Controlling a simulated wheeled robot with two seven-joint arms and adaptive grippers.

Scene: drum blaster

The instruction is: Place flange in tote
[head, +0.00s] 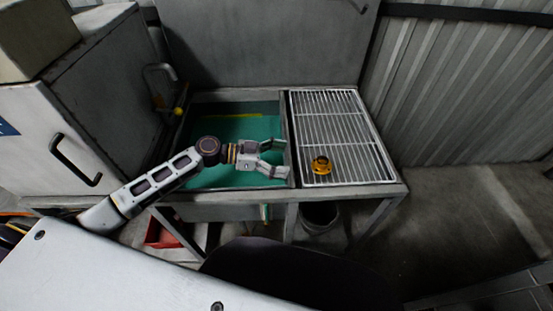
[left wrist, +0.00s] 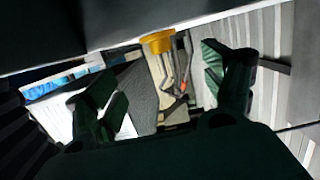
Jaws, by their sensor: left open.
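The flange (head: 321,165) is a small orange-yellow ring-shaped part. It rests on the white wire grate, near its front left corner. My left gripper (head: 281,158) is open and empty, over the right edge of the teal basin, to the left of the flange and apart from it. Its two fingers also frame the left wrist view (left wrist: 165,95). A red bin (head: 160,236), which may be the tote, sits low under the table's left side, partly hidden by the table and my arm. My right gripper is not in view.
The metal table holds a teal-lined basin (head: 205,178) beside the wire grate (head: 335,125). A grey cabinet (head: 75,150) stands left, with a tall panel behind the table. A dark bucket (head: 320,217) stands below. A yellow object (left wrist: 157,40) shows in the left wrist view. Most of the grate is clear.

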